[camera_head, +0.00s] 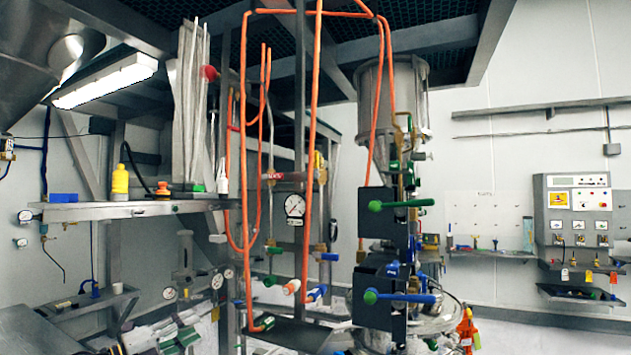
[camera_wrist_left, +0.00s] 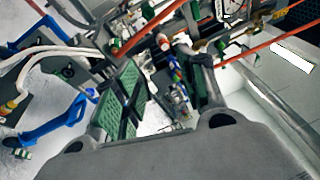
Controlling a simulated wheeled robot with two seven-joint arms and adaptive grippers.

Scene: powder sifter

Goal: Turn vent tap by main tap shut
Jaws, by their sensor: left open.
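My left gripper (camera_head: 178,338) is low at the left of the head view, open and empty, with green finger pads. The left wrist view shows the same open fingers (camera_wrist_left: 163,92) with pipework beyond, and nothing held between them. Several taps are in view, and I cannot tell which are the vent tap and the main tap. A red handle (camera_head: 272,176) is beside a round gauge (camera_head: 294,206) on the pipe panel. Small green (camera_head: 275,251) and blue (camera_head: 328,257) handles are below it. A green lever (camera_head: 401,203) and a blue lever (camera_head: 400,297) are on the sifter column. The gripper is apart from all these.
Orange hoses (camera_head: 314,60) hang in front of the panel. A metal shelf (camera_head: 110,211) with a yellow bottle (camera_head: 120,181) is above my left gripper. A metal hopper vessel (camera_head: 392,95) tops the column. A control box (camera_head: 575,205) is on the right wall.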

